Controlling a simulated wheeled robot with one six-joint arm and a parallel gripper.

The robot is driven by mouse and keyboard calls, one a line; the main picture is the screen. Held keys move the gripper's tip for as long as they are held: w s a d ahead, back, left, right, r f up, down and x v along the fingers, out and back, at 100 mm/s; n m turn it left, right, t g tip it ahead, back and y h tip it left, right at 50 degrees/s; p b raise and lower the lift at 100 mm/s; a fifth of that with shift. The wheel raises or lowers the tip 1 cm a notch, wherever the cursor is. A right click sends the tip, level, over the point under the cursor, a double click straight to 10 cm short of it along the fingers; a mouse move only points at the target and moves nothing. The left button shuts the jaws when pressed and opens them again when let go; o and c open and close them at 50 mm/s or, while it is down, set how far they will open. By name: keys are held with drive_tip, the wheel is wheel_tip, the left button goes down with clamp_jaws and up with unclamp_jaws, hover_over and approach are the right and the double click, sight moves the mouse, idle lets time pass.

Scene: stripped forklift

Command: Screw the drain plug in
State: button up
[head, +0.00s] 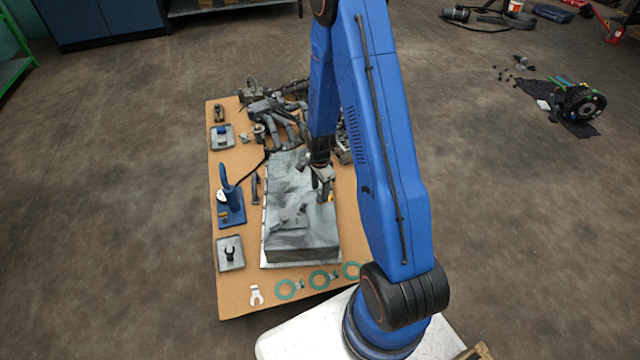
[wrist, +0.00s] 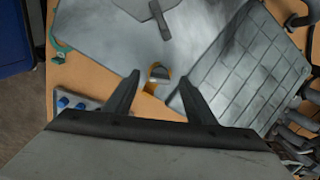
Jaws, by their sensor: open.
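My gripper (head: 322,185) is open above the big grey metal housing (head: 300,240) on the cardboard. In the wrist view, my gripper (wrist: 160,78) has its two dark fingers spread apart. A small grey part with an orange band (wrist: 158,73) shows between the fingertips, probably the drain plug; no finger visibly touches it. The same orange spot (head: 329,198) shows just below the gripper in the head view. Whether the part is seated in a hole, and how deep, I cannot tell. The housing also shows in the wrist view (wrist: 100,35).
A dark grey bracket (head: 291,217) lies on the housing. A blue stand (head: 231,200) and trays (head: 230,254) line the left side. Dark machine parts (head: 270,110) crowd the back.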

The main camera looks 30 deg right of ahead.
drive_tip(key=shift+f, duration=0.55)
drive_tip(key=shift+c, duration=0.3)
drive_tip(key=c, duration=1.1)
drive_tip(key=m, duration=0.5)
drive_tip(key=o, duration=0.9)
drive_tip(key=shift+w+r, duration=0.1)
drive_tip(key=shift+r, duration=0.05)
